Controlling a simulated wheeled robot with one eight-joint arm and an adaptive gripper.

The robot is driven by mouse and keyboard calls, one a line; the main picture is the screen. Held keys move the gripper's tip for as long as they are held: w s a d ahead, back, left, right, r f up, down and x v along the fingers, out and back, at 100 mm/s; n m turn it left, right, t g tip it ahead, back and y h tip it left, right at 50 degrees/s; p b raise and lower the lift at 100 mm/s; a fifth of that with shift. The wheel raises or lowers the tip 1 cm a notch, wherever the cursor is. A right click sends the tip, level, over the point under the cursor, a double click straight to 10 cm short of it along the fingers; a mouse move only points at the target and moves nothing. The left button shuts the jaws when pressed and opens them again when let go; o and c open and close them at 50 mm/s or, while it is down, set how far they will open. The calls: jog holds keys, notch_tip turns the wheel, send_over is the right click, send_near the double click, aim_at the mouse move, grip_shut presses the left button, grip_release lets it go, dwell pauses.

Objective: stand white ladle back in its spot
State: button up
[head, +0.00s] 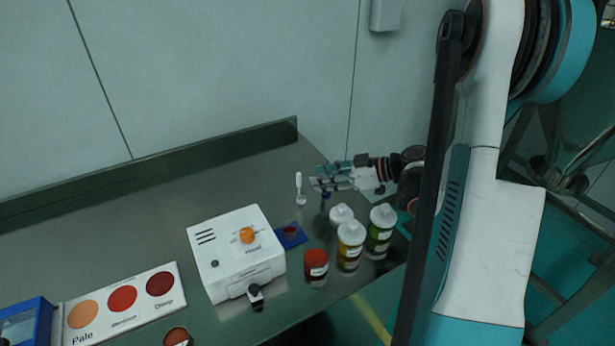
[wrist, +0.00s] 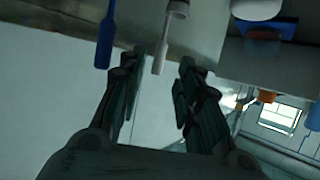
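The white ladle (head: 299,185) is upright at the back right of the table in the head view, handle up and bowl low. My gripper (head: 315,183) is just to its right, fingers pointing left towards the handle. In the wrist view, which looks upside down, the white ladle (wrist: 162,50) hangs between my two spread fingers (wrist: 161,66), with visible gaps on both sides. A blue ladle or handle (wrist: 105,40) shows outside the left finger; its lower part (head: 326,197) shows below my gripper in the head view. I cannot tell what holds the white ladle upright.
Capped jars, one yellow (head: 350,247) and one green (head: 380,230), and a red jar (head: 316,265) stand in front of my gripper. A white machine (head: 236,255) with an orange knob and a blue pad (head: 291,237) lie to the left. The table's back left is clear.

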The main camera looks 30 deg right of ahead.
jog(key=shift+p+v, duration=0.4)
jog(key=shift+v, duration=1.85)
